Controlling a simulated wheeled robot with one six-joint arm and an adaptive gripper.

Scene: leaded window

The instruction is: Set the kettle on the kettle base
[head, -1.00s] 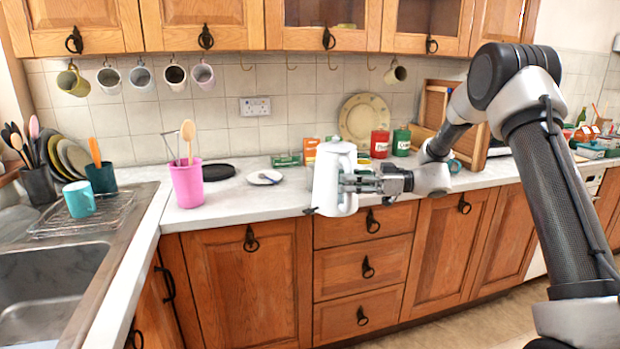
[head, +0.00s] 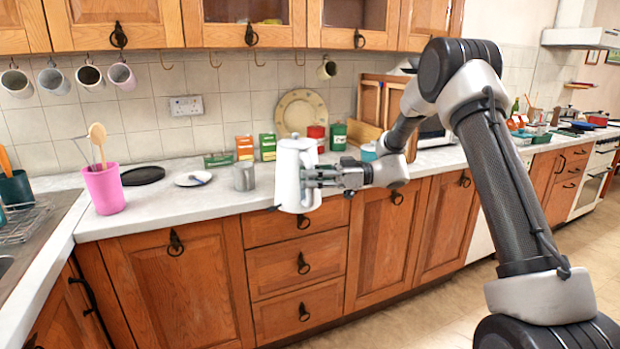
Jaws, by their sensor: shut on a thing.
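The white kettle (head: 290,172) is held upright in the air at the front edge of the counter. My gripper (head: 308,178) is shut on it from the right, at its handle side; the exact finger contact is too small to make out. A flat black round disc, which looks like the kettle base (head: 142,175), lies on the counter to the left, behind the pink pot. Nothing stands on it. The kettle is well to the right of the disc and apart from it.
A pink utensil pot (head: 104,188) stands left, in front of the disc. A small plate (head: 191,179) and a grey metal cup (head: 243,177) lie between disc and kettle. Boxes and red (head: 317,137) and green canisters stand behind. Mugs (head: 121,76) hang above.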

